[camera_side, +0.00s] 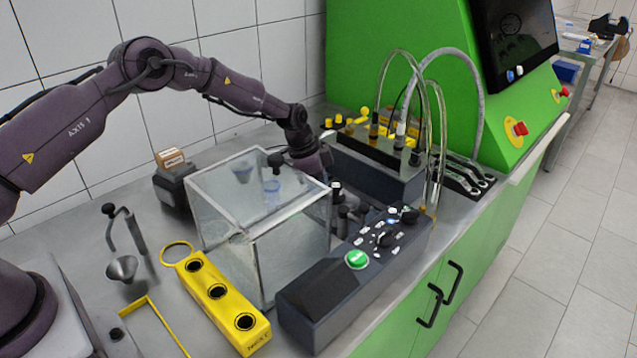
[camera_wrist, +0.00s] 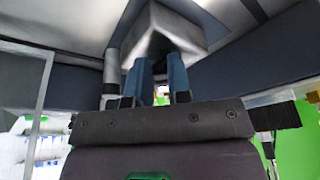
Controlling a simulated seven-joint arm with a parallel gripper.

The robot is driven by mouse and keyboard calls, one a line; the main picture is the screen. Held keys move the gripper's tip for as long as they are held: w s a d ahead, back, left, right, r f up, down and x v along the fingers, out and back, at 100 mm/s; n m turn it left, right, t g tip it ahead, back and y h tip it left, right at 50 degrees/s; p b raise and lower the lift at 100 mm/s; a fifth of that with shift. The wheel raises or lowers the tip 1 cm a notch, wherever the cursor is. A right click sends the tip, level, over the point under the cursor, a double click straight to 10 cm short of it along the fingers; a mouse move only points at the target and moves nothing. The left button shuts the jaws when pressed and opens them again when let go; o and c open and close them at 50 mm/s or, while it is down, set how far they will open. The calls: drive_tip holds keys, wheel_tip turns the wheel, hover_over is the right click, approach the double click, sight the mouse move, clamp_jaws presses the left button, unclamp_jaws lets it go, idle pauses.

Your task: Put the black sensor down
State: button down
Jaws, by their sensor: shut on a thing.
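In the camera_side view my gripper (camera_side: 336,190) is low behind the right side of the glass box, above the bench between that box and the dark pump unit. Small dark cylindrical pieces (camera_side: 343,213) show just below it; I cannot tell which of them is the black sensor. In the camera_wrist view my gripper (camera_wrist: 162,66) shows two blue fingers close together with a narrow gap. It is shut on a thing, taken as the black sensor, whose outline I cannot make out. A grey block-like shape (camera_wrist: 165,28) shows beyond the fingertips.
The glass box (camera_side: 290,250) stands close on the left. A dark control panel with a green button (camera_side: 357,259) is in front, the dark pump unit (camera_side: 378,170) with hoses behind right. A yellow three-hole holder (camera_side: 222,300) and a metal funnel (camera_side: 121,268) are front left.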

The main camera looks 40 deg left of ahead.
drive_tip(key=shift+f, duration=0.1)
drive_tip(key=shift+f, duration=0.45)
drive_tip(key=c, duration=1.1)
unclamp_jaws()
drive_tip(key=shift+o, duration=0.2)
